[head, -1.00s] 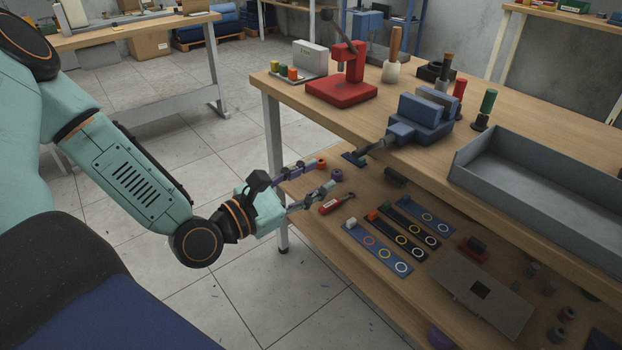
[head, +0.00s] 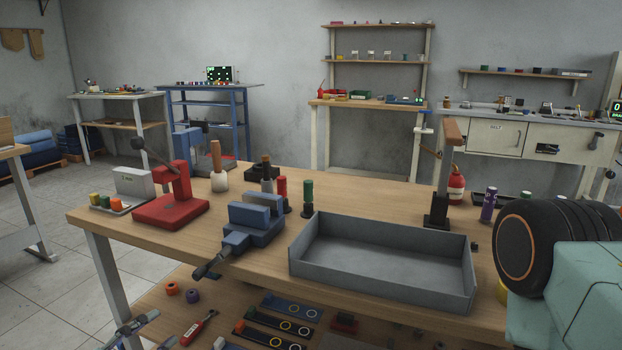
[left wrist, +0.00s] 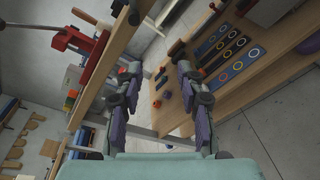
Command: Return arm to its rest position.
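My left gripper (head: 140,328) shows at the bottom left of the head view, beside the left end of the bench's lower shelf. Only its finger parts are in that frame; the rest of it is cut off. In the left wrist view its two fingers (left wrist: 157,72) are spread apart with nothing between them. It looks open and empty. A teal link of mine with a dark round joint fills the right edge of the head view. My right gripper is not in view.
The wooden bench (head: 110,213) carries a red press (head: 172,205), a blue vise (head: 250,228) and a grey tray (head: 385,290). Its lower shelf (head: 150,296) holds a red-handled tool (head: 198,328) and ringed strips (head: 285,328). The floor (head: 45,290) at left is clear.

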